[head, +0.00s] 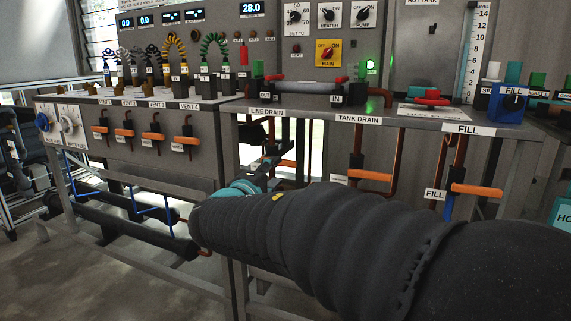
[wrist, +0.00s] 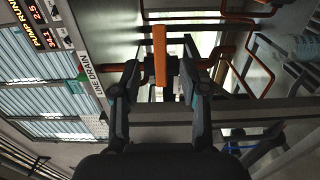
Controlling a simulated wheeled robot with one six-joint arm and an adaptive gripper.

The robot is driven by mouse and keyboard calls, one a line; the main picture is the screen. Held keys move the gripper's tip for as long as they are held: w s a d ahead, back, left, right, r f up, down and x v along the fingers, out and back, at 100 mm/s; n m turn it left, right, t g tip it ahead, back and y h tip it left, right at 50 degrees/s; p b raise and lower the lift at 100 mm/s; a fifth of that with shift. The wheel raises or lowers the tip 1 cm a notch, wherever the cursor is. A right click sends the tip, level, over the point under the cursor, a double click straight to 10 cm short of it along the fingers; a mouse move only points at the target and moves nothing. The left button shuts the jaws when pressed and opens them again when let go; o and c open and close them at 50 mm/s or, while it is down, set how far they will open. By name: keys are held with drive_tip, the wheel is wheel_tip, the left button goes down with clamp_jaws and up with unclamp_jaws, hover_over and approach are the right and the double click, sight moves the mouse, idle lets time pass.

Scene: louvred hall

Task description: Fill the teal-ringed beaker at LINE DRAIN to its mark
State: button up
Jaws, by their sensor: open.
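The LINE DRAIN label (head: 266,111) is on the bench edge, left of TANK DRAIN; it also shows in the wrist view (wrist: 97,88). Below it is the orange valve handle (head: 287,163), partly hidden by my arm. In the wrist view, the handle (wrist: 160,55) stands upright in the picture, between the fingers of my gripper (wrist: 160,70). The fingers are open on either side of it, and I cannot tell whether they touch it. In the head view, my gripper (head: 264,178) is mostly hidden behind my wrist. I cannot make out a teal-ringed beaker in either view.
The TANK DRAIN valve handle (head: 370,175) and the FILL valve handle (head: 477,190) are to the right. Several VENT valves, such as VENT 4 (head: 187,140), are to the left. Dark horizontal pipes (head: 130,230) run low at the left. Bench legs and drain pipes crowd the space around my gripper.

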sight(284, 164)
drive_tip(key=p+x, duration=0.1)
drive_tip(key=x, duration=0.4)
drive_tip(key=shift+d+r, duration=0.1)
drive_tip(key=shift+w+b, duration=0.15)
drive_tip(key=shift+b, duration=0.15)
drive_tip(key=shift+x, duration=0.8)
clamp_jaws()
